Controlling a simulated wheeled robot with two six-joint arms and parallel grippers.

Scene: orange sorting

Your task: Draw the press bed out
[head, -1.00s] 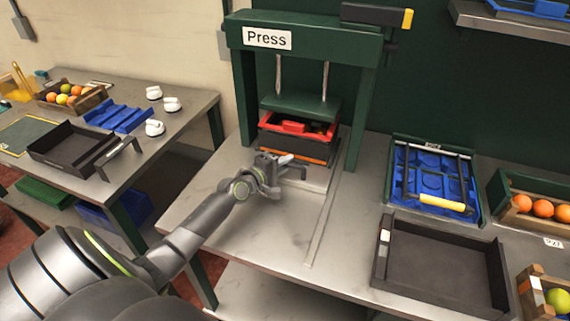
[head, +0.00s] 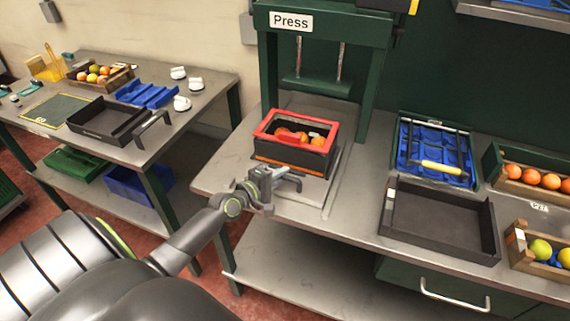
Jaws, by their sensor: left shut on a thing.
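The press (head: 290,22) is a green frame with a label, and its plate (head: 318,85) hangs on two rods. The press bed (head: 312,189) is a flat grey plate that stands out in front of the frame. A black box with a red rim (head: 287,155) sits on the bed with several orange fruits inside. My left gripper (head: 272,182) is shut on the bed's handle (head: 291,180) at the front edge. The jaws partly hide the handle. My right gripper is not in view.
An empty dark tray (head: 440,218) lies to the right on the bench. Behind it is a blue moulded tray (head: 418,155) with a yellow-handled tool. Wooden crates of fruit (head: 535,190) stand at the far right. A side table (head: 215,93) stands at the left.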

